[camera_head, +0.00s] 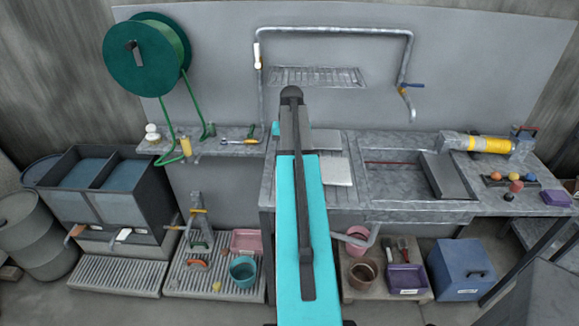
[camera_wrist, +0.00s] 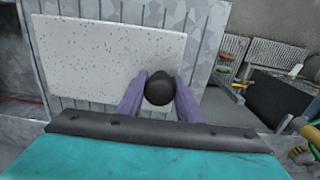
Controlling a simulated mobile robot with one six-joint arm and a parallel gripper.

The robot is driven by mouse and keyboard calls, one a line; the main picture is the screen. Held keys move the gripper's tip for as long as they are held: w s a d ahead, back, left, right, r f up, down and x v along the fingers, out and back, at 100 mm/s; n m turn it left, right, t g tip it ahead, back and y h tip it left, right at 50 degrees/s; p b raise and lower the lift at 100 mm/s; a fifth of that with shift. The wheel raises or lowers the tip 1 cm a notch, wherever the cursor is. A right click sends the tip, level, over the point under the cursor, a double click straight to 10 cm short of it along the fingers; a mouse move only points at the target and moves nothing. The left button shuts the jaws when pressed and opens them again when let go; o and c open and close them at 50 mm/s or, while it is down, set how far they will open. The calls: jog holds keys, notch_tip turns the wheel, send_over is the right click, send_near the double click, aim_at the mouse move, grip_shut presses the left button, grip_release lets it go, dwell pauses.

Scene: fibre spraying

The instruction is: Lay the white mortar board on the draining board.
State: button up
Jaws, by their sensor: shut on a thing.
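The white mortar board (camera_wrist: 105,55) is a flat, pale, speckled rectangle in the wrist view. It lies flat over the ribbed draining board (camera_wrist: 207,25); I cannot tell whether it touches it. My gripper (camera_wrist: 160,100) is shut at the board's right end in that view. A black round part between the fingers hides the exact grip. In the head view the white board (camera_head: 337,171) shows just right of my arm, over the draining board (camera_head: 328,140) left of the sink. My gripper is hidden there behind my turquoise arm.
The sink (camera_head: 395,182) with a dark grey panel (camera_head: 449,176) lies to the right. A yellow cylinder (camera_head: 490,145) and several coloured balls stand farther right. A bent pipe and rack (camera_head: 318,76) hang on the wall behind. A narrow shelf (camera_head: 225,147) with tools is left.

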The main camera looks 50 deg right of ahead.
jog(key=shift+w+d+f+b, duration=0.1)
jog(key=shift+w+f+b, duration=0.05)
jog(key=shift+w, duration=0.2)
jog(key=shift+w+d+f+b, duration=0.1)
jog(key=shift+w+b, duration=0.05)
jog(key=shift+w, duration=0.2)
jog(key=shift+s+f+b, duration=0.1)
jog(key=shift+f+b, duration=0.95)
jog(key=shift+f, duration=0.5)
jog(key=o, duration=1.3)
jog(key=shift+r, duration=0.15)
jog(key=shift+a+r+p, duration=0.1)
jog(key=shift+r+p, duration=3.55)
jog(key=shift+r, duration=2.25)
